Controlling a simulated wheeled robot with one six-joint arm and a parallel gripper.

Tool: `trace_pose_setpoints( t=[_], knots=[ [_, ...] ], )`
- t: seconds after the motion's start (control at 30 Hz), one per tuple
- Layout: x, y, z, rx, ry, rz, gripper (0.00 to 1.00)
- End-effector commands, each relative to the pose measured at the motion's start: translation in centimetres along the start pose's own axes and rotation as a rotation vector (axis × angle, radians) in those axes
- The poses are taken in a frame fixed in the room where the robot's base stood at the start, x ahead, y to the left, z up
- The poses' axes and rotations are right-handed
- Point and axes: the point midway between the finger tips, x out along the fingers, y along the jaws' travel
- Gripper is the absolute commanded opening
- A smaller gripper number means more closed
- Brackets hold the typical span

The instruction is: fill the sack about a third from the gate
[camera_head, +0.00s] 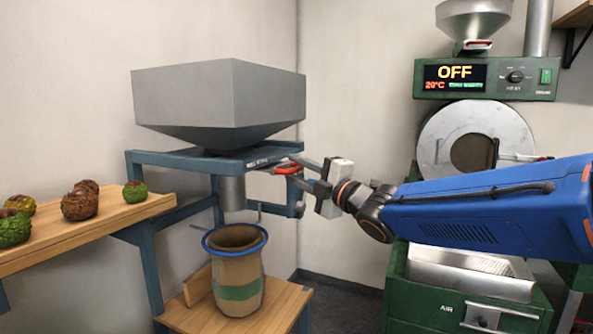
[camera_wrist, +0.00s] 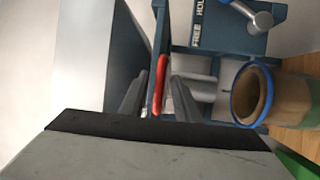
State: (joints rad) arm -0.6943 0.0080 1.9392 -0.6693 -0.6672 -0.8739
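The brown sack (camera_head: 236,271), with a blue rim and a green band, stands upright and open on a low wooden stand under the hopper's spout (camera_head: 232,192). It also shows in the wrist view (camera_wrist: 284,98); I see no chestnuts in its mouth, but its bottom is hidden. The grey hopper (camera_head: 215,95) sits on a blue frame; its contents are hidden. The gate's red handle (camera_head: 287,169) sticks out at the frame's right side. My gripper (camera_head: 300,173) is at this handle. In the wrist view, its fingers (camera_wrist: 158,95) stand apart on either side of the red handle (camera_wrist: 160,78).
A wooden shelf (camera_head: 90,232) at left holds several green and brown burrs. A green roaster (camera_head: 487,75) reading OFF stands at right, with a metal tray (camera_head: 470,275) below. A metal knob (camera_wrist: 262,21) sits near lettering on the blue frame.

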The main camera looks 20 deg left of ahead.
Motion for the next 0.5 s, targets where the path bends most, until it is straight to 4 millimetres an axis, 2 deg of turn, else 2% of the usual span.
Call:
trace_pose_setpoints(
  t=[0.33, 0.43, 0.47, 0.5],
  knots=[
    [0.33, 0.03, -0.02, 0.000, 0.000, 0.000, 0.29],
    [0.33, 0.04, -0.01, 0.000, 0.000, 0.001, 0.06],
    [0.33, 0.07, -0.01, 0.000, 0.000, 0.001, 0.00],
    [0.33, 0.12, -0.01, 0.000, 0.000, 0.002, 0.00]
  ],
)
